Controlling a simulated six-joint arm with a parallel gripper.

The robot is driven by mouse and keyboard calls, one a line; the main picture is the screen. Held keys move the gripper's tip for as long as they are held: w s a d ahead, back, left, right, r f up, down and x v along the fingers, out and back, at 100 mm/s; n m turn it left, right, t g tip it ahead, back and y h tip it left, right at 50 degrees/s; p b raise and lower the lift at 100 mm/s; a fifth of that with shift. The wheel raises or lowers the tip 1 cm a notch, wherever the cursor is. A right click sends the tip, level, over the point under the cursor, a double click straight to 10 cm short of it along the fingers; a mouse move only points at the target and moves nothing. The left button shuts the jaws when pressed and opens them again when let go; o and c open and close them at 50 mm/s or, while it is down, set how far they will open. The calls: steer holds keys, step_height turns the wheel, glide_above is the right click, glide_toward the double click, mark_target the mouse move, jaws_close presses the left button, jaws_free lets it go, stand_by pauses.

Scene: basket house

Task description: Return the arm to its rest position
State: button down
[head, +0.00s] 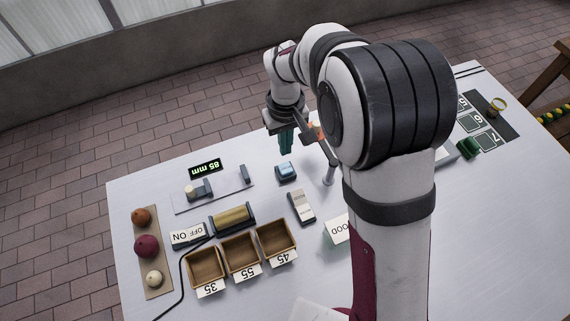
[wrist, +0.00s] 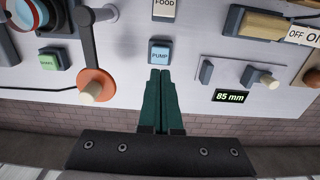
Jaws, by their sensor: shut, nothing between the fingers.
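My gripper (head: 286,150) shows in the head view above the far part of the white table (head: 130,205), left of my arm's large joint. Its teal fingers are shut with nothing between them. In the wrist view the closed gripper (wrist: 160,76) points at the blue button block marked PUMP (wrist: 160,53), with its tips just below that block in the picture. The same blue button (head: 286,170) is close below the fingers in the head view. Whether the fingers touch anything is hard to tell, but they look clear of it. My arm hides part of the table's middle.
Three wooden bins (head: 206,267) with number cards stand at the front left. Balls lie on a brown strip (head: 160,270) at the left edge. A display reads 85 mm (head: 206,168) behind a sliding gauge (head: 200,190). An orange crank disc (wrist: 96,86) and green button (wrist: 54,58) are near the gripper.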

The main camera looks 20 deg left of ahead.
steer(key=shift+r, duration=0.2)
steer(key=s+d+r+m, duration=0.35)
steer(key=d+r, duration=0.35)
steer(key=d, duration=0.3)
steer(key=s+d+r+m+y, duration=0.1)
steer(key=s+d+r+m, duration=0.1)
steer(key=s+d+m, duration=0.3)
steer(key=s+d+r+m, duration=0.1)
steer(key=s+d+m, duration=0.5)
steer(key=s, duration=0.6)
steer(key=shift+s+d+r+y, duration=0.15)
steer(key=shift+d+r+y, duration=0.2)
steer(key=shift+y, duration=0.05)
